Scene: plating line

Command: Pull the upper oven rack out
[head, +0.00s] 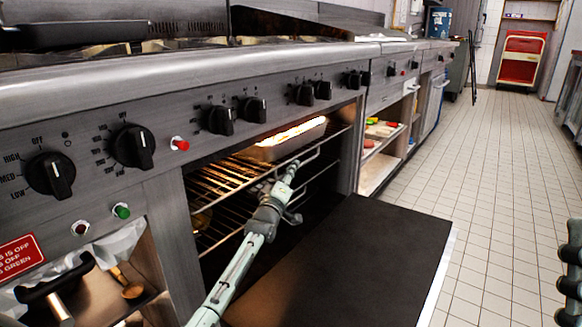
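The upper oven rack (222,177) is a wire rack inside the open oven, its front rail near the oven mouth. A pale tray with glowing contents (290,139) rests on it towards the back right. My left gripper (291,168) reaches in from below, its tips at the front rail of the upper rack. They appear to touch the rail. The fingers are small and seen nearly edge-on, so I cannot tell whether they are closed around it. A lower rack (212,235) shows beneath, partly hidden by my arm.
The dark oven door (345,262) is folded down in front of the opening. Black knobs (133,147) line the panel above. An open shelf compartment with food (381,128) lies right of the oven. The tiled floor (490,200) is clear on the right.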

